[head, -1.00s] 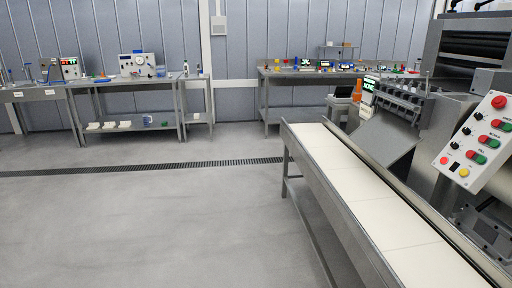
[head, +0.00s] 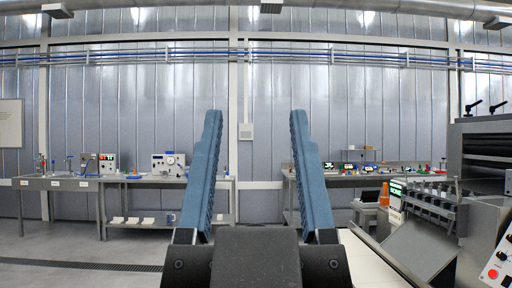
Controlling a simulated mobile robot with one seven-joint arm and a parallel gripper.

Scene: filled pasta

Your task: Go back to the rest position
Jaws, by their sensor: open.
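My gripper (head: 256,130) is in the middle of the head view, close to the camera. Its two blue fingers stand upright and wide apart. Nothing is between them but the view of the far wall. The dark gripper body shows at the bottom edge. The rest of my arm is hidden.
A pasta machine (head: 480,165) stands at the right, with a pale conveyor belt (head: 362,262) partly hidden behind my gripper. Steel benches with instruments stand along the back wall, one at the left (head: 60,183) and one right of centre (head: 345,178). The grey floor (head: 60,247) at the left is clear.

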